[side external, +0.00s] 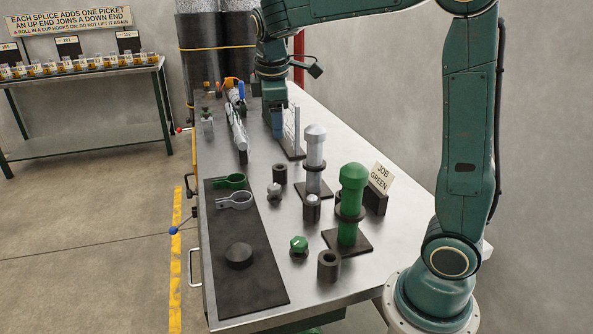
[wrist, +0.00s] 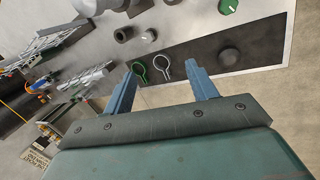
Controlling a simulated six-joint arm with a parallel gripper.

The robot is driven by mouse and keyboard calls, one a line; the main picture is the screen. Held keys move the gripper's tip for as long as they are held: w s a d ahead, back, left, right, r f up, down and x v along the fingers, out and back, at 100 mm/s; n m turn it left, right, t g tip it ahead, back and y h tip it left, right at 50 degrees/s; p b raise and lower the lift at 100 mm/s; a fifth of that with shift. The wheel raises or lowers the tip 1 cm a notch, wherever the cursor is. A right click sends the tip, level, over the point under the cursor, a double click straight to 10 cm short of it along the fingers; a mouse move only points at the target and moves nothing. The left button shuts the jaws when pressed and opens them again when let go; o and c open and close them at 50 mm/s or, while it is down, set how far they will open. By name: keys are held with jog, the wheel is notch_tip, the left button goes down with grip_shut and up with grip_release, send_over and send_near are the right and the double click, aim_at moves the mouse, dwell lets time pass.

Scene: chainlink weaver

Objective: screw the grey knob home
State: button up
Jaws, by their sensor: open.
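A small grey knob (side external: 274,190) stands on the metal bench beside a dark cup (side external: 280,173); it also appears near the top of the wrist view (wrist: 145,36). A green knob (side external: 299,244) sits nearer the front, by another dark cup (side external: 328,265). A dark cup with a grey top (side external: 312,208) stands between them. A grey post (side external: 315,150) and a green post (side external: 351,200) each rise from a dark base. My gripper (wrist: 163,80) is open with nothing between its fingers. In the side view it is farther back along the bench, away from the knobs.
A black mat (side external: 230,285) holds a green ring clip (side external: 230,181), a grey ring clip (side external: 237,200) and a black disc (side external: 238,255). A card reading "JOB GREEN" (side external: 380,178) stands behind the green post. A wire rack (side external: 292,135) stands close beside my gripper.

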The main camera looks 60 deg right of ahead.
aim_at(274, 185)
jog(key=w+d+f+n+g, duration=0.3)
jog(key=w+d+f+n, duration=0.2)
jog(key=w+f, duration=0.6)
jog(key=shift+w+d+f+g+h, duration=0.15)
jog(key=shift+d+f+g+h, duration=0.35)
jog(key=shift+f, duration=0.4)
jog(key=shift+d+f, duration=0.15)
jog(key=shift+f, duration=0.05)
jog(key=shift+x, duration=6.7)
jog(key=shift+c, duration=0.4)
jog(key=c, duration=0.9)
jog(key=shift+w+y, duration=0.1)
jog(key=shift+y, duration=0.2)
